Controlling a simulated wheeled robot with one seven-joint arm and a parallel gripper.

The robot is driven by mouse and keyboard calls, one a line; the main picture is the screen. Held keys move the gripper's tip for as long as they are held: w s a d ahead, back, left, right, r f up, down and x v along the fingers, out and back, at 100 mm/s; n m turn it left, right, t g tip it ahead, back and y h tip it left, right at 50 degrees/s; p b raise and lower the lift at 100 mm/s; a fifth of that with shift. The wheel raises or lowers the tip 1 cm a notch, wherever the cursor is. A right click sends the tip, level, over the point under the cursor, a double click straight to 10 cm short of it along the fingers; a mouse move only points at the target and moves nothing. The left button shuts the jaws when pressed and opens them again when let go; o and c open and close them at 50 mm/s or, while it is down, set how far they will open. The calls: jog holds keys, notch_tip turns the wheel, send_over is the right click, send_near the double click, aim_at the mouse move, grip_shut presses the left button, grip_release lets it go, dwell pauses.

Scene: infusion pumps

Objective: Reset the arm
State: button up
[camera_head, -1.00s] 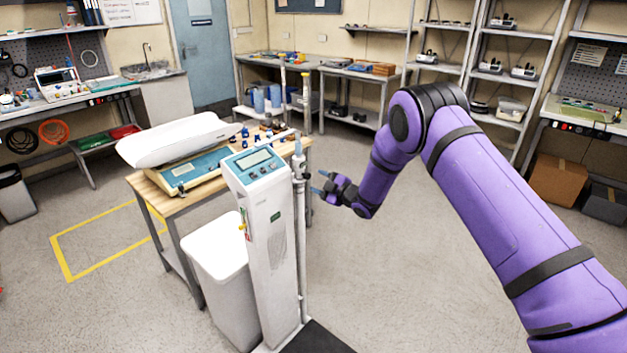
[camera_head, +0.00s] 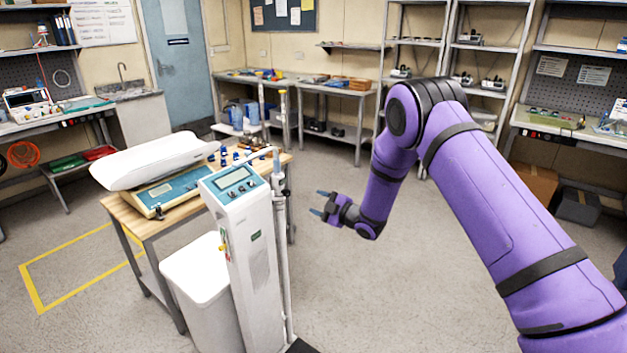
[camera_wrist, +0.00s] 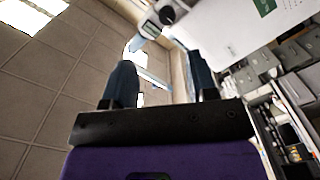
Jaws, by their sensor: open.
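My gripper (camera_head: 321,203) is at the end of my bent purple arm, in the middle of the head view. Its two blue-grey fingers point left and stand apart, with nothing between them. It is to the right of the white pump column (camera_head: 245,262) with the teal panel, with a gap between them. In the wrist view my gripper's fingers (camera_wrist: 160,85) show apart against the ceiling. A white panel (camera_wrist: 245,30) fills the upper right there.
A wooden table (camera_head: 150,226) with a white scale (camera_head: 160,160) stands left of the column. A white bin (camera_head: 200,285) is in front of it. Shelves (camera_head: 430,42) and workbenches (camera_head: 335,88) line the back wall. The floor below my gripper is clear.

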jog(key=s+d+r+m+t+h, duration=0.15)
jog(key=d+r+m+h, duration=0.45)
jog(key=r, duration=0.6)
jog(key=s+d+r+m+t+h, duration=0.1)
jog(key=s+d+r+m+h, duration=0.15)
jog(key=d+r, duration=0.75)
jog(key=s+d+r+m+g+h, duration=0.35)
jog(key=s+d+r+m, duration=0.2)
jog(key=s+r, duration=0.65)
jog(key=s+d+m+g+h, duration=0.1)
jog(key=s+d+m+g, duration=0.1)
jog(key=s, duration=1.5)
jog(key=s+d+m+g, duration=0.2)
jog(key=s+m+g, duration=0.1)
jog(key=s, duration=1.5)
jog(key=shift+d+f+m+h, duration=0.3)
jog(key=shift+m+h, duration=0.1)
jog(key=shift+m, duration=0.3)
